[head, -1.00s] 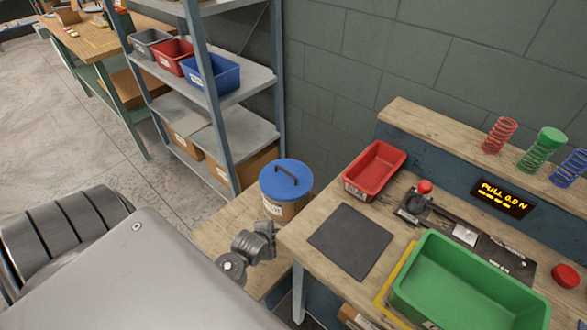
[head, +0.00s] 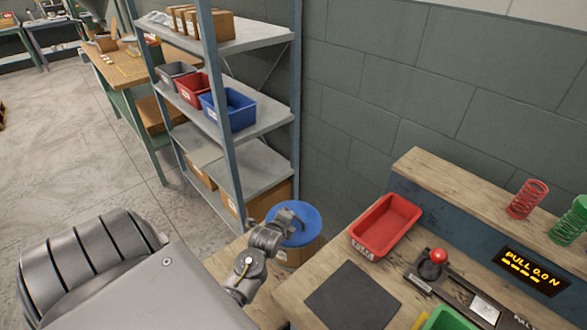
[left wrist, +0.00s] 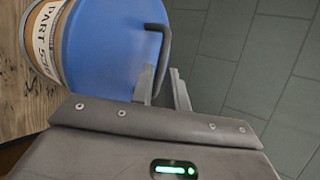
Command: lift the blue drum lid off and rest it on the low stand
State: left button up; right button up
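The blue drum lid (head: 308,231) sits on the cardboard-coloured drum (head: 300,257), partly hidden in the head view by my left gripper (head: 290,217). In the left wrist view the lid (left wrist: 100,50) has a dark bar handle (left wrist: 164,50) standing up from it. My left gripper's two fingers (left wrist: 164,88) are apart, with the handle between or just beside them; I cannot tell whether they touch it. The drum's PART label (left wrist: 44,38) shows. The drum stands on a low wooden surface (head: 228,265). I cannot single out a separate low stand. My right gripper is out of view.
A workbench to the right holds a red bin (head: 386,226), a dark mat (head: 352,297), a red-knobbed device (head: 436,262) and a green bin (head: 450,320). A metal shelf rack (head: 230,150) with bins stands behind left of the drum, near the wall.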

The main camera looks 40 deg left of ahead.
pick_arm(q)
jog(key=shift+x, duration=2.7)
jog(key=shift+r, duration=0.1)
grip_shut()
